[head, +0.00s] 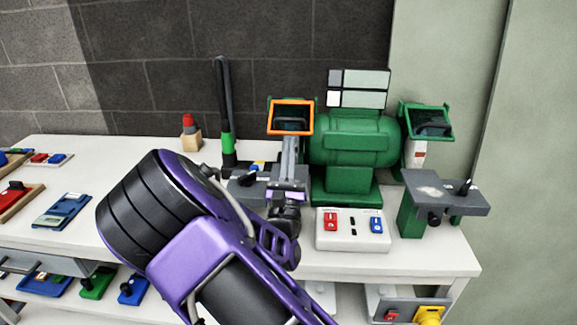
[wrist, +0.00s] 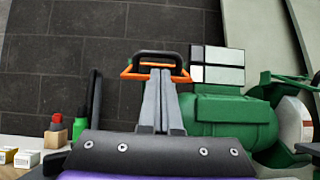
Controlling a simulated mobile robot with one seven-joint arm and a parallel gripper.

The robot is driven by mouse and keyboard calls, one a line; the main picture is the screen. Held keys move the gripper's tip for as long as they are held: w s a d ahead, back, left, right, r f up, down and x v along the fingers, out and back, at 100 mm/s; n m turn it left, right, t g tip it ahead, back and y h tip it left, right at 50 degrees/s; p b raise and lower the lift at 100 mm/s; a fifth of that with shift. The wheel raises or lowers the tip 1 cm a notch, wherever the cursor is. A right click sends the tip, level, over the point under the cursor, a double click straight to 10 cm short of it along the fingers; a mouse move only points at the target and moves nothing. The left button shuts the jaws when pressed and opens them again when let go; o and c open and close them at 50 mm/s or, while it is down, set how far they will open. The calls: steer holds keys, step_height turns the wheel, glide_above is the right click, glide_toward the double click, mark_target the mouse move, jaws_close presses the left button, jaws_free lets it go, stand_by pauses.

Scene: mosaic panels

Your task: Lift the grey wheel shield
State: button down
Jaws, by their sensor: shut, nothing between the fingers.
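A green bench grinder (head: 345,145) stands on the white bench, also seen in the wrist view (wrist: 225,120). Its left wheel shield has an orange frame (head: 291,102) and a dark grey handle; in the wrist view the dark handle (wrist: 160,55) arches above the orange frame. The right shield (head: 428,121) has a green frame and a dark handle. Neither frame is grey. My gripper (head: 291,140) is shut and empty, its grey fingers pointing at the left shield. In the wrist view the fingertips (wrist: 160,72) overlap the orange frame's lower part; I cannot tell whether they touch. The left wheel is hidden.
A grey tool rest (head: 445,192) juts out at right. A white switch box (head: 350,241) with red and blue switches sits in front. A dark upright post with a green collar (head: 227,145) and a red-topped block (head: 190,140) stand at left. The wall is close behind.

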steer(key=shift+x, duration=1.55)
steer(key=shift+r+p, duration=0.25)
steer(key=shift+p, duration=0.1)
steer(key=shift+s+r+g+p, duration=0.1)
steer(key=shift+g+p, duration=0.2)
steer(key=shift+p, duration=0.15)
